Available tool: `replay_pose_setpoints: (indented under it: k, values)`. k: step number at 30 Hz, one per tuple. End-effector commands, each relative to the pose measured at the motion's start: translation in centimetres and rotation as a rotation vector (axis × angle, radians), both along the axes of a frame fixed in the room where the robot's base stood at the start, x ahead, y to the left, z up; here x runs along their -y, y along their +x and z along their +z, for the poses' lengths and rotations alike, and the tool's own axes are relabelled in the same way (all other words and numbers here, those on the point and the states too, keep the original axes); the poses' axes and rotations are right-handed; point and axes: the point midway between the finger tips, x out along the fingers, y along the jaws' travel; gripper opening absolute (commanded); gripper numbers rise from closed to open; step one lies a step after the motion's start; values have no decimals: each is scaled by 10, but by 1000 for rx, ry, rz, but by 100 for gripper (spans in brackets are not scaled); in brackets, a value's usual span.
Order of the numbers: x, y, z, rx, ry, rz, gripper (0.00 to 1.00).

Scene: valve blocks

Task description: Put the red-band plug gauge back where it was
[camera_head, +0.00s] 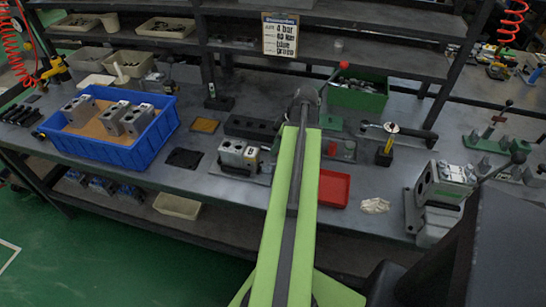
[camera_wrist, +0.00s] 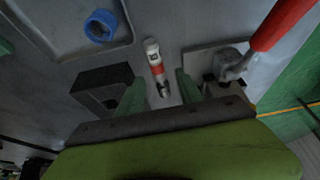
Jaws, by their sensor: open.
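The red-band plug gauge (camera_wrist: 156,66) shows in the wrist view, with a pale end bearing a dark mark, a red band and a darker metal end. My gripper (camera_wrist: 160,82) is open, with one green finger on each side of the gauge's lower end. I see no finger closed on it, and cannot tell how far below the fingertips it lies. In the head view my arm hides the gripper, and I cannot make out the gauge there.
In the wrist view, a dark block (camera_wrist: 103,82) stands left, a red-handled lever (camera_wrist: 285,22) right, and a blue ring (camera_wrist: 100,25) lies in a grey tray. In the head view, a blue crate (camera_head: 125,152) holds valve blocks, and a red tray (camera_head: 334,188) lies beside my arm.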

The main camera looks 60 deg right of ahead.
Motion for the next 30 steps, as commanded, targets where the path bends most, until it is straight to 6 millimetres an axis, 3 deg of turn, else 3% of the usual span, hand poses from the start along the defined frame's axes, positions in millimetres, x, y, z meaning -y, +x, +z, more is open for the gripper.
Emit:
replay_pose_setpoints:
  k: [1, 2, 9, 19, 30]
  values:
    - [-1, 3, -15, 0, 0, 1, 43]
    - [-1, 4, -16, 0, 0, 1, 43]
    - [-2, 5, -13, 0, 0, 0, 42]
    - [-2, 5, -13, 0, 0, 1, 0]
    - [-2, 6, -13, 0, 0, 1, 0]
